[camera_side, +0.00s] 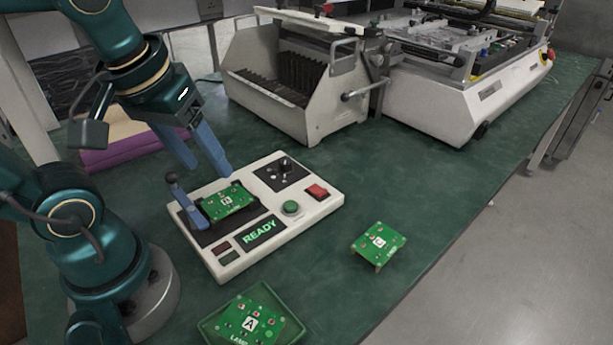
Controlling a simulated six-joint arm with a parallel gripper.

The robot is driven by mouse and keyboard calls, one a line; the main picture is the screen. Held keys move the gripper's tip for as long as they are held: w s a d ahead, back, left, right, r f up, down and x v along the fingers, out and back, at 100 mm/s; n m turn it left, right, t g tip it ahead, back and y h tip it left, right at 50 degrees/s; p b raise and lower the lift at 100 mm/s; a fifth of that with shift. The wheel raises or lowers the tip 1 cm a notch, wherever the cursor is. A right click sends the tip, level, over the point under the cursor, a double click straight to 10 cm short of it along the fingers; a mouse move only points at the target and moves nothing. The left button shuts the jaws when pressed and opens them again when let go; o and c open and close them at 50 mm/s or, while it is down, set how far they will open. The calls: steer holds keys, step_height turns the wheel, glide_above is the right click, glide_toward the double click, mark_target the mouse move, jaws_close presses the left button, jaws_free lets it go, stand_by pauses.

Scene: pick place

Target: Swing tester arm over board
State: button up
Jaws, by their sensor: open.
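The white tester (325,205) sits on the green table with its display reading READY. A green board marked B (230,201) lies in its dark recess. The tester arm (187,205), a blue bar with a black knob on top, stands tilted up at the left end of the recess, beside the board and not over it. My gripper (208,169) is above the tester's back left edge, just behind and above board B. Its two blue fingers are apart with nothing between them. It appears apart from the tester arm.
Board C (379,241) lies on the table right of the tester. Board A (250,322) lies in a green tray (208,331) at the front. A grey slotted rack (320,125) and a white machine (450,115) stand behind. A purple and tan stack (105,158) is at the left. The right of the table is clear.

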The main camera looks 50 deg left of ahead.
steer(key=a+n+g, duration=0.4)
steer(key=a+n, duration=0.3)
steer(key=n+g, duration=0.2)
steer(key=n, duration=0.1)
glide_above(171, 172)
steer(key=w, duration=0.1)
step_height(171, 172, down, 3)
steer(key=shift+f+h, duration=0.1)
steer(key=shift+h, duration=0.2)
steer(key=shift+x, duration=2.35)
steer(key=shift+w+d, duration=0.1)
jaws_close()
